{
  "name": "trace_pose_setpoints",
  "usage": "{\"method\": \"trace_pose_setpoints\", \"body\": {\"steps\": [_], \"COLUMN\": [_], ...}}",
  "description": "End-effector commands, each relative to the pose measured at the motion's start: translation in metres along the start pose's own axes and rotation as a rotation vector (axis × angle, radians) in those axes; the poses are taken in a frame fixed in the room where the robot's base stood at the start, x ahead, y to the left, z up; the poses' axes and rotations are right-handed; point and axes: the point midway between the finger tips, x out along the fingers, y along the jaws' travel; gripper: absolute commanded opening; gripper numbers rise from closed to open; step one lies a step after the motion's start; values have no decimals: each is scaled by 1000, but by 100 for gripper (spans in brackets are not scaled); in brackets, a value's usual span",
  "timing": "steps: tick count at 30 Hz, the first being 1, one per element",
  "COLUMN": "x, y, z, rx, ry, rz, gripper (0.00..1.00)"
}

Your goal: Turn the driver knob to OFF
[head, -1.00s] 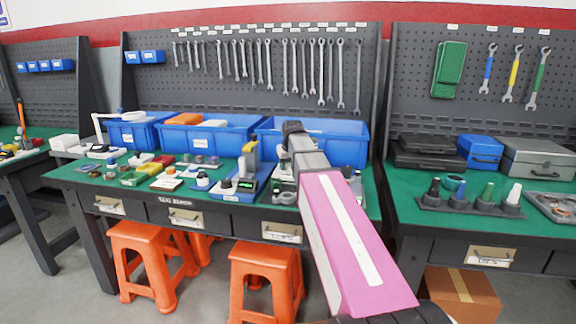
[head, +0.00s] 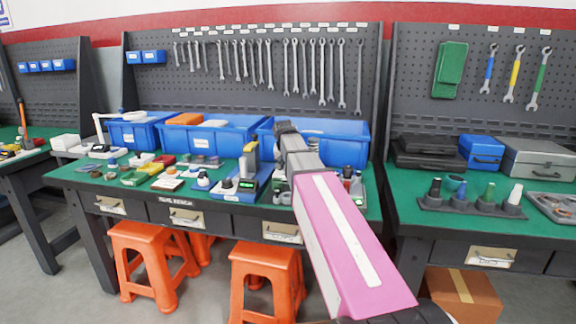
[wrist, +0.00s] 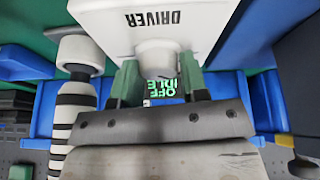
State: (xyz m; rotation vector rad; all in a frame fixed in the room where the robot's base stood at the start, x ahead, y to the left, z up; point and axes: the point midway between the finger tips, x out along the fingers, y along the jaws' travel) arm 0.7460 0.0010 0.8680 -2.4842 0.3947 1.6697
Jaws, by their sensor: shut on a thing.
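In the wrist view, the white driver box (wrist: 200,22) fills the top, with the word DRIVER upside down on its face. A round white knob (wrist: 157,50) sticks out from it. My gripper (wrist: 159,64) has its two green fingers on either side of the knob and is shut on it. Green lettering reading IDLE and OFF (wrist: 168,92) shows upside down between the fingers, partly covered by the gripper. I cannot tell where the knob's pointer stands. In the head view, my arm hides the fingers and most of the driver area.
In the wrist view, a white-and-black banded cylinder (wrist: 75,100) stands close left of my gripper. In the head view, blue bins (head: 225,137) stand behind the work area on the green bench. A yellow-and-grey device (head: 250,160) is just left of my arm.

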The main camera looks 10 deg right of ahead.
Motion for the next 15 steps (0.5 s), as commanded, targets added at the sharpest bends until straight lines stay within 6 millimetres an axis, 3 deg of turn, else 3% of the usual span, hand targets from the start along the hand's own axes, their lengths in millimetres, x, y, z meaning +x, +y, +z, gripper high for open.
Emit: {"method": "trace_pose_setpoints", "body": {"steps": [8, 9, 10, 11, 15], "x": [1, 1, 1, 1, 0], "y": [3, 3, 2, 2, 2], "z": [0, 0, 0, 0, 0], "rx": [-2, -2, -2, -2, -2], "ry": [-1, -1, -1, -1, -1], "rz": [8, 8, 7, 7, 4], "gripper": [17, 50, 60, 65, 65]}}
